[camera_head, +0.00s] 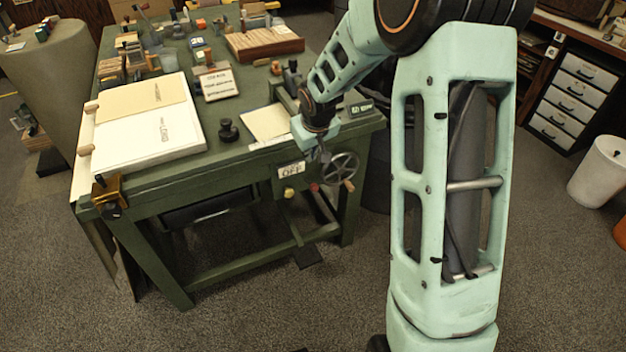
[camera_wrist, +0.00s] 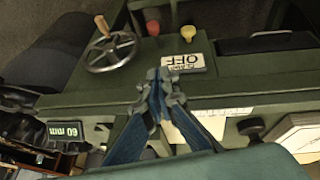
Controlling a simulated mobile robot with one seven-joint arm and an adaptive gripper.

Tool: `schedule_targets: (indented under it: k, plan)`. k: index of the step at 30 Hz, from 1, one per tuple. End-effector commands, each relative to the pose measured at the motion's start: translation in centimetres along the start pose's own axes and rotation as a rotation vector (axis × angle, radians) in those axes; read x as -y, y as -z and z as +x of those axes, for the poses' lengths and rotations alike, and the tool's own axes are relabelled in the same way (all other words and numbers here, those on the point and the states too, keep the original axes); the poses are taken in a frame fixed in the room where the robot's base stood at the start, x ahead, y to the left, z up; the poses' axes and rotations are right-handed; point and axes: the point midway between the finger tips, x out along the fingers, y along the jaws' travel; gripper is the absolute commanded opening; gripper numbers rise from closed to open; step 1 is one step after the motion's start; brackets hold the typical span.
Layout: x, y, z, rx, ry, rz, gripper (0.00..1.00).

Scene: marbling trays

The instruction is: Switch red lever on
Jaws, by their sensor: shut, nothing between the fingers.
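The red lever's knob (camera_head: 315,187) shows at the front of the green bench, between a yellow knob (camera_head: 289,193) and a spoked handwheel (camera_head: 341,169). In the wrist view the red knob (camera_wrist: 153,28) is beyond my fingertips, near the top. A white plate reading OFF (camera_head: 291,170) is on the bench front above the yellow knob; it also shows in the wrist view (camera_wrist: 184,64). My gripper (camera_wrist: 159,74) is shut and empty, apart from the red knob. In the head view my gripper (camera_head: 321,154) is just above it at the bench edge. The lever's shaft is mostly hidden.
The handwheel (camera_wrist: 111,51) and yellow knob (camera_wrist: 188,34) flank the red knob closely. A white tray (camera_head: 150,137), a black knob (camera_head: 228,130) and a paper sheet (camera_head: 262,121) are on the bench top. Open floor lies in front.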

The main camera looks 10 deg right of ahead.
Motion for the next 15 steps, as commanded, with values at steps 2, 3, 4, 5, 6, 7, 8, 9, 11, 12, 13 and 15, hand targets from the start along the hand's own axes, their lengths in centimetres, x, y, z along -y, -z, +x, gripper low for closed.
schedule_targets:
  k: [2, 3, 4, 5, 6, 7, 8, 9, 11, 12, 13, 15]
  plan:
    - [0.0, 0.0, 0.0, -0.001, 0.0, 0.0, 0.0]
    - [0.0, 0.0, 0.0, -0.001, 0.0, 0.0, 0.0]
    - [0.0, 0.0, 0.0, -0.001, 0.0, -0.001, 0.0]
    - [0.0, 0.0, 0.1, -0.001, 0.0, -0.001, 0.0]
    - [0.0, 0.0, 0.3, -0.001, 0.0, -0.001, 0.0]
    - [0.0, 0.0, 0.5, -0.001, 0.0, -0.001, 0.0]
    - [0.0, 0.0, 0.8, 0.0, 0.0, -0.001, 0.0]
    - [0.0, 0.0, 1.3, 0.0, 0.0, -0.001, 0.0]
    - [0.0, 0.0, 2.2, 0.0, 0.0, 0.0, 0.0]
    - [0.1, -0.1, 2.9, 0.001, 0.001, 0.0, 0.0]
    - [0.1, -0.1, 3.5, 0.001, 0.001, -0.001, 0.0]
    - [0.1, -0.1, 4.9, 0.001, 0.001, -0.002, 0.0]
